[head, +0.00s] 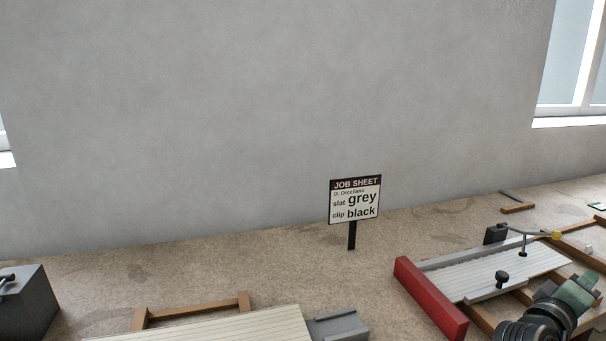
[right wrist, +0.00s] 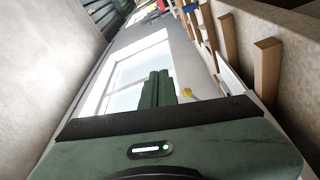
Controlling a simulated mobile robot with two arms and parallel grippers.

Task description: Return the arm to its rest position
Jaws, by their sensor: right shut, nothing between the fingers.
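My right arm comes in at the lower right of the head view, with its green gripper (head: 577,290) over the right part of the bench. In the right wrist view the two green fingers (right wrist: 157,90) are together, with nothing held between them. In that view a window and wall lie beyond the fingers, and a small yellow knob shows just right of them. My left gripper is not in view.
A job sheet sign (head: 354,200) reads slat grey, clip black. A slatted panel with a red end block (head: 430,298) lies beside my right arm. Another pale slatted panel (head: 250,326) is at the front. A dark grey box (head: 24,305) stands left. The back-left bench is clear.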

